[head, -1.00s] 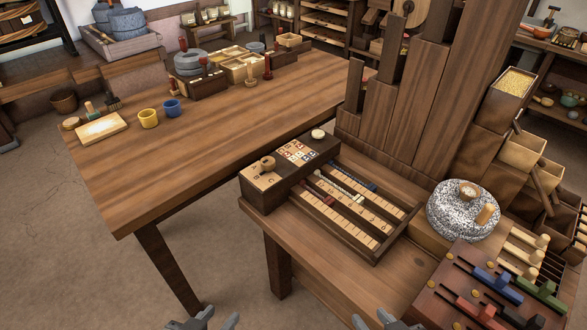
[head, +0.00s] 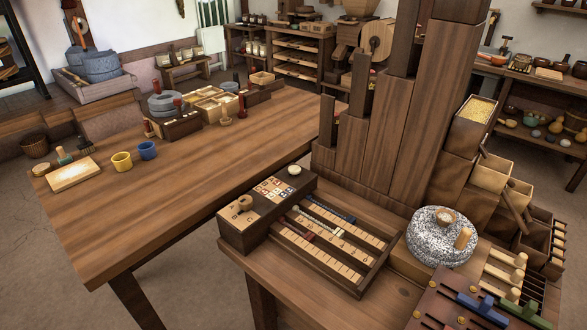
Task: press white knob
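A small round white knob (head: 294,170) stands on top of the dark wooden box (head: 240,238), at its far right end. Beside it on the box top is a patch of small lettered or coloured squares (head: 273,190). A wooden knob (head: 244,203) sits at the box's near left end, on a pale plate. Nothing covers the white knob. Neither of my grippers shows in the head view.
A slotted wooden tray (head: 328,244) adjoins the box. A speckled stone quern (head: 436,238) and a board with coloured sliders (head: 450,310) are to the right. Tall wooden columns (head: 375,150) rise behind. The long table (head: 190,180) at left has a wide clear top.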

